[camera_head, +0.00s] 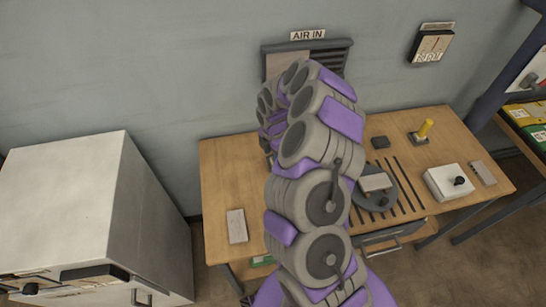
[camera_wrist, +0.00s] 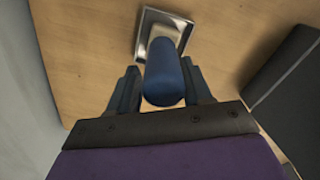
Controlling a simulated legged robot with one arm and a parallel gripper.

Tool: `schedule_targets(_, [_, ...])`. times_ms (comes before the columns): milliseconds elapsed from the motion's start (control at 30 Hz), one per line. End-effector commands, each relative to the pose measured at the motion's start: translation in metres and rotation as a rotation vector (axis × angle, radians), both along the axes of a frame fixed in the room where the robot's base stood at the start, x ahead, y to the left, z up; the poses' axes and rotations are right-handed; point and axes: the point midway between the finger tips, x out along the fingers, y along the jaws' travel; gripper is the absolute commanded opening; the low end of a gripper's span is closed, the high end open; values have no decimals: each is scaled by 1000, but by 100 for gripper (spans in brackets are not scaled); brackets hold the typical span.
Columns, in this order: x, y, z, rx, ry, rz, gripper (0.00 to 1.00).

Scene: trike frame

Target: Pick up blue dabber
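The blue dabber (camera_wrist: 163,75) shows in the wrist view, its rounded blue end toward the camera. Its far end meets a pale piece (camera_wrist: 166,32) in a square silver tray (camera_wrist: 143,40) on the wooden table. My gripper (camera_wrist: 160,68) is open, with one dark finger on each side of the dabber. A small gap shows at the left finger; contact at the right finger is unclear. In the head view my arm hides the blue dabber and my gripper.
A white cabinet (camera_head: 75,200) stands left. A dark block (camera_wrist: 285,75) lies right of my gripper.

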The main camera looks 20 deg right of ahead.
Motion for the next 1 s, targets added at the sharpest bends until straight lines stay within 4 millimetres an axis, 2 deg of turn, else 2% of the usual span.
schedule_targets(33, [0,-3,0,2,0,-4,44])
schedule_targets(200, [0,-9,-1,9,-1,-5,28])
schedule_targets(433, [0,-4,-1,1,2,-5,7])
schedule_targets(767, [0,-2,0,2,3,-4,7])
schedule_targets(1000, [-1,-5,19,5,1,-6,7])
